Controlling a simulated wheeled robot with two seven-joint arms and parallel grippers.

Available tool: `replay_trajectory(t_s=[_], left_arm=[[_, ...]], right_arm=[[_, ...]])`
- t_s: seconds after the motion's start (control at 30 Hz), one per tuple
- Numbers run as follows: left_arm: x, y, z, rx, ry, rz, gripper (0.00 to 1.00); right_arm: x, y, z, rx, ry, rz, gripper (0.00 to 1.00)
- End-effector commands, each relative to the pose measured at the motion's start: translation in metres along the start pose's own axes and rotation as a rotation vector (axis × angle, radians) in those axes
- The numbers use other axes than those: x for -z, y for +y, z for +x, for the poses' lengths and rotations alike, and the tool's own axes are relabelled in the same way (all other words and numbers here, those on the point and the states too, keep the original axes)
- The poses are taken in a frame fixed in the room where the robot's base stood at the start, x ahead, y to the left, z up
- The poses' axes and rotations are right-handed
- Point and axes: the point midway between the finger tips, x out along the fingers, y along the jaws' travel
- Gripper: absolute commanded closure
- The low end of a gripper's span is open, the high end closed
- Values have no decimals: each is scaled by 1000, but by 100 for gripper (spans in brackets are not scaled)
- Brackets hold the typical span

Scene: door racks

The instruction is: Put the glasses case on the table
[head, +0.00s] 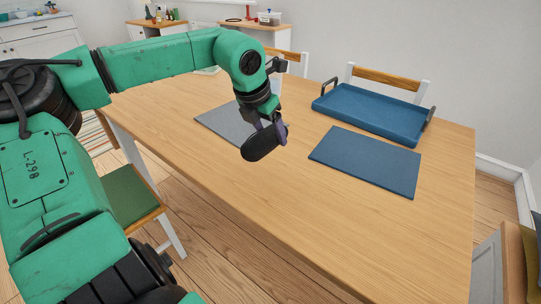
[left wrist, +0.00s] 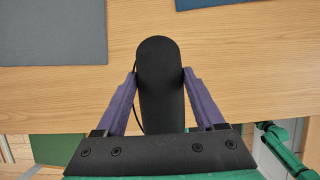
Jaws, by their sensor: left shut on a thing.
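The glasses case is a dark, rounded, elongated case (head: 260,144). My left gripper (head: 278,128) is shut on it and holds it over the wooden table (head: 250,200), near the front edge. In the left wrist view the case (left wrist: 160,75) sits between the two purple fingers of my left gripper (left wrist: 160,88), with its rounded end pointing away over the tabletop (left wrist: 142,20). I cannot tell exactly how far the case is above the table. My right gripper is not in view.
A grey placemat (head: 225,122) lies behind the case and a blue placemat (head: 367,160) to its right. A blue tray (head: 372,112) with dark handles stands at the back right. The table's front right is bare. A green-seated chair (head: 130,195) stands at the near left side.

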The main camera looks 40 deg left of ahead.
Motion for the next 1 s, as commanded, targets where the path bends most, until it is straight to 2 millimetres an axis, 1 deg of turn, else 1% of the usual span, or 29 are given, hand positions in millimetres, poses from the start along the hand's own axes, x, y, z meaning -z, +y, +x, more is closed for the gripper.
replay_trajectory(t_s=[0.03,0.13,0.2,0.27,0.43,0.5,0.67,0.93,0.97,1.0], left_arm=[[8,-1,17,4,4,0,86],[20,-1,45,3,4,-1,86],[25,-1,59,3,2,0,86],[28,-1,67,1,1,1,86],[41,-1,97,1,4,-1,86],[45,0,106,1,2,0,86],[45,0,107,0,-1,-1,86],[46,0,110,0,-1,-1,86],[46,0,109,0,-1,0,26],[45,0,109,0,-1,-1,10]], right_arm=[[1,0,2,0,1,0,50],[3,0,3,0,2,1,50],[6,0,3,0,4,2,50],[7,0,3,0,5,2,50],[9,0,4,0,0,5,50],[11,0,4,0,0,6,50],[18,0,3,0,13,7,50],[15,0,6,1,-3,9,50],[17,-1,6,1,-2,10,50],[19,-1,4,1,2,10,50]])
